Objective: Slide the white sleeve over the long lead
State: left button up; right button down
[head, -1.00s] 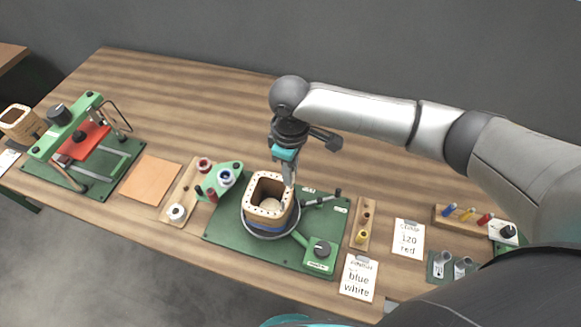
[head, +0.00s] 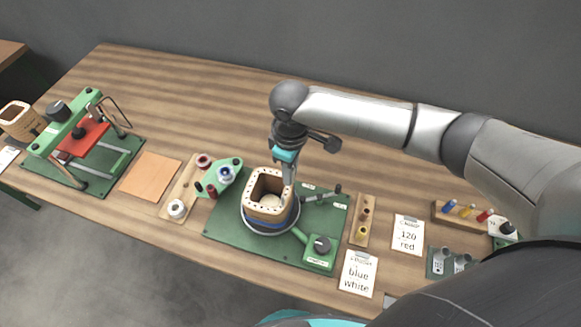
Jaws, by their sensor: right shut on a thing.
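The wound coil (head: 267,203), a squarish tan former with holes along its rim and a blue band below, stands on a round turntable on the green baseplate (head: 228,232). My right gripper (head: 288,192) points down at the coil's right rim. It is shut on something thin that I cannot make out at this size. The white sleeve and the long lead cannot be told apart from the gripper and rim here. My left gripper is not in view.
Left of the coil are a green spool holder (head: 237,163), a wooden strip with a white roll (head: 177,209) and a green press (head: 80,133). Right are a small wooden peg block (head: 361,220), cards (head: 357,273) and a colored-peg rack (head: 468,212). The table's back is clear.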

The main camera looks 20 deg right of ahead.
jog(key=shift+f, duration=0.1)
jog(key=shift+c, duration=1.2)
grip_release()
notch_tip(320, 180, up, 6)
jog(key=p, duration=0.6)
jog(key=shift+f+p, duration=0.15)
jog(key=shift+p, duration=0.15)
jog(key=shift+r+p, duration=0.4)
jog(key=shift+r, duration=0.8)
jog(key=shift+a, duration=0.1)
